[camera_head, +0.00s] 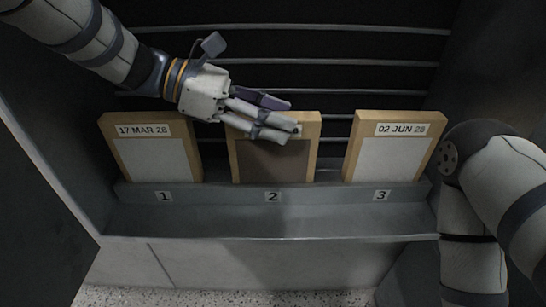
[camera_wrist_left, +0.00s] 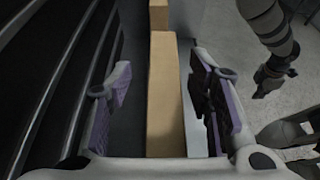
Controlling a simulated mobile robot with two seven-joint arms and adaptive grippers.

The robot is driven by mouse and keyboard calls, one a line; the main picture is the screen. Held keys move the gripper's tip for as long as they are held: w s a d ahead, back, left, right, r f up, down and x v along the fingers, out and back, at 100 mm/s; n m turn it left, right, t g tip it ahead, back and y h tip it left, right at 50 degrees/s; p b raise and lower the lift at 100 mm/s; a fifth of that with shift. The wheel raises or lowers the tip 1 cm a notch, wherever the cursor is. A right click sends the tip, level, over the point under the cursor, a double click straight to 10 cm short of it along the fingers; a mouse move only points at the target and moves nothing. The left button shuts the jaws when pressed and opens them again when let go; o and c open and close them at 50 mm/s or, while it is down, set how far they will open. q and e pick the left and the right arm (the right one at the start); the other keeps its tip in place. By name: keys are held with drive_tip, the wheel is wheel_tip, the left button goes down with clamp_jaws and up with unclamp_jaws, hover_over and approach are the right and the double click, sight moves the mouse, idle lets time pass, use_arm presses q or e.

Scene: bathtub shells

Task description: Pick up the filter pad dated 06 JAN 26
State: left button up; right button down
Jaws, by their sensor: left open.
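Three wood-framed filter pads stand on a ledge in the head view. The left pad (camera_head: 152,158) has a pale face and reads 17 MAR 26. The right pad (camera_head: 392,158) is also pale and reads 02 JUN 26. The middle pad (camera_head: 272,163), above number 2, has a dark brown face; its date is hidden behind my left gripper (camera_head: 290,114). That gripper is open at its top. In the left wrist view, the middle pad's wooden top edge (camera_wrist_left: 164,95) lies between the spread fingers (camera_wrist_left: 163,103), with gaps on both sides.
The ledge (camera_head: 230,218) carries numbers 1, 2 and 3. Dark horizontal bars (camera_head: 290,62) run close behind the pads. Walls close in the left and right sides. My right arm (camera_head: 480,190) stands at the right, close to the right pad; its gripper is unclear.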

use_arm(q)
clamp_jaws()
